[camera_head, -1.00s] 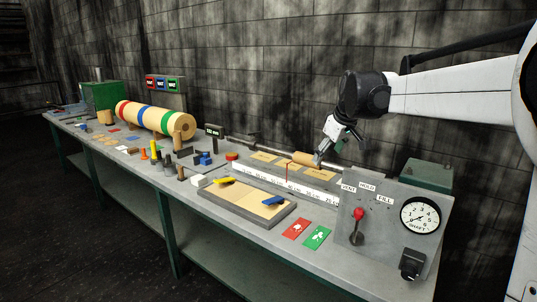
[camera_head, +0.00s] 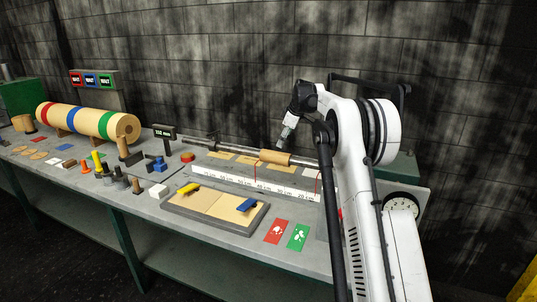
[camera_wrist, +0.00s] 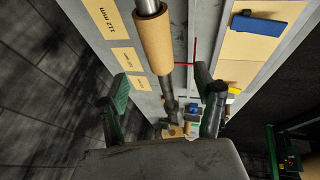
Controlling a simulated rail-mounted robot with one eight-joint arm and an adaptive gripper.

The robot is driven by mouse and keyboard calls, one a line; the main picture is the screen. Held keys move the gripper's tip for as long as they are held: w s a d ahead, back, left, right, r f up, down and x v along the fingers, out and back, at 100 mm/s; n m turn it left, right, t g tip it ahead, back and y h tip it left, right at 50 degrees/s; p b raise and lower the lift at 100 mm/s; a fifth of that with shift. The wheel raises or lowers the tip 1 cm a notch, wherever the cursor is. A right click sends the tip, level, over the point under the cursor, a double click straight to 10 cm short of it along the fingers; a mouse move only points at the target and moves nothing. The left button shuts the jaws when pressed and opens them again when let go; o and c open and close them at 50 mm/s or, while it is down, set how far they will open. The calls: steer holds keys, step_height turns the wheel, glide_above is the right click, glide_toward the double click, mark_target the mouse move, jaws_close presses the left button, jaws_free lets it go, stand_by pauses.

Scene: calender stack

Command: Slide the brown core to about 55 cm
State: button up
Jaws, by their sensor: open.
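The brown core (camera_head: 275,157) is a short tube around the steel shaft (camera_head: 225,147) on the bench. It lies behind the white ruler (camera_head: 240,181), just right of a red line near the middle of the scale; its exact reading is too small to be sure of. My gripper (camera_head: 286,138) is above the core, pointing down and apart from it. In the wrist view my gripper (camera_wrist: 160,95) has its two fingers wide apart with nothing held. The core (camera_wrist: 152,42) shows there ahead of the fingertips, running along the shaft (camera_wrist: 149,6).
In front is a framed tray (camera_head: 215,225) with yellow and blue pieces. Red (camera_head: 277,231) and green (camera_head: 298,237) cards lie right of it. A striped roll (camera_head: 88,120), several small tools and a black display (camera_head: 164,132) stand left.

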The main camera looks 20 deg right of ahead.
mark_target(277, 153)
steer(key=p+x, duration=0.1)
steer(key=x, duration=0.6)
steer(key=p+x, duration=0.1)
steer(key=x, duration=0.6)
steer(key=shift+w+d+f, duration=0.2)
steer(key=shift+c, duration=0.5)
